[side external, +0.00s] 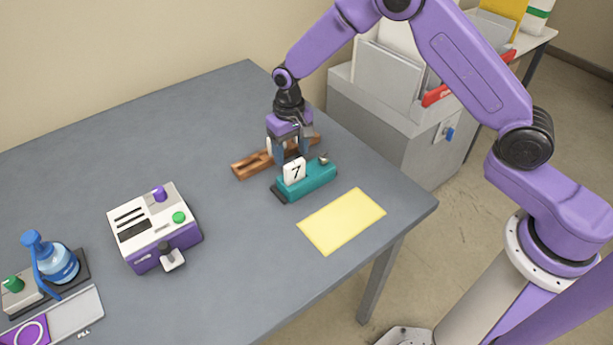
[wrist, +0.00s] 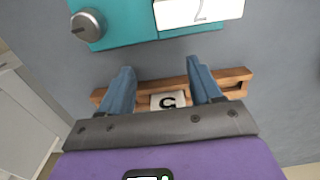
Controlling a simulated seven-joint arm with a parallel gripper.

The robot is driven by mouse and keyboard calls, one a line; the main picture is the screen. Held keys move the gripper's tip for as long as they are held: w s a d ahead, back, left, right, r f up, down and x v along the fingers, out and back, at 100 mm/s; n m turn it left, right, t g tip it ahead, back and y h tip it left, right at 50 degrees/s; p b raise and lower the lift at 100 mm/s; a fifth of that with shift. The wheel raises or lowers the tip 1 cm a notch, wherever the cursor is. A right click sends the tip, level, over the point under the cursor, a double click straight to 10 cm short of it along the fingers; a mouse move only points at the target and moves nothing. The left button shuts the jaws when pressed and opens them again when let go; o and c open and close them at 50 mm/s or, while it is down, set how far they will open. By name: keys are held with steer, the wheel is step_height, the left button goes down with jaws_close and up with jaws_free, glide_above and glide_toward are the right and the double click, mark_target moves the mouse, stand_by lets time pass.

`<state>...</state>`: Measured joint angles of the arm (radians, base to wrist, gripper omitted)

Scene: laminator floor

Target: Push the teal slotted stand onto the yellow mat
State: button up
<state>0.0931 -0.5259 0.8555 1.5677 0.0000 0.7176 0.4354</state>
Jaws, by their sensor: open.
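The teal slotted stand (side external: 318,180) holds a white card with a 7 and has a small metal knob at one end. It lies on the grey table, just behind the yellow mat (side external: 342,221), with a narrow strip of table between them. My gripper (side external: 290,158) is low behind the stand, pointing down, its blue fingers apart and empty. In the wrist view the teal stand (wrist: 128,22) is at the top, cut off by the edge, and my gripper's fingertips (wrist: 160,64) are just short of it. Whether they touch the stand or table I cannot tell.
A wooden slotted stand (side external: 252,166) sits close behind the teal one; it shows under my fingers in the wrist view (wrist: 236,80) with a white card. A white and purple laminator (side external: 155,228) stands left. The mat lies near the table's right corner.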

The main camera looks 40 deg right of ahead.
mark_target(310, 175)
steer(key=shift+f, duration=1.9)
steer(key=shift+r, duration=0.7)
steer(key=shift+s, duration=0.15)
stand_by(0.4)
steer(key=shift+s, duration=1.15)
steer(key=shift+s, duration=0.1)
steer(key=shift+s, duration=1.15)
steer(key=shift+s, duration=0.2)
steer(key=shift+s, duration=1.05)
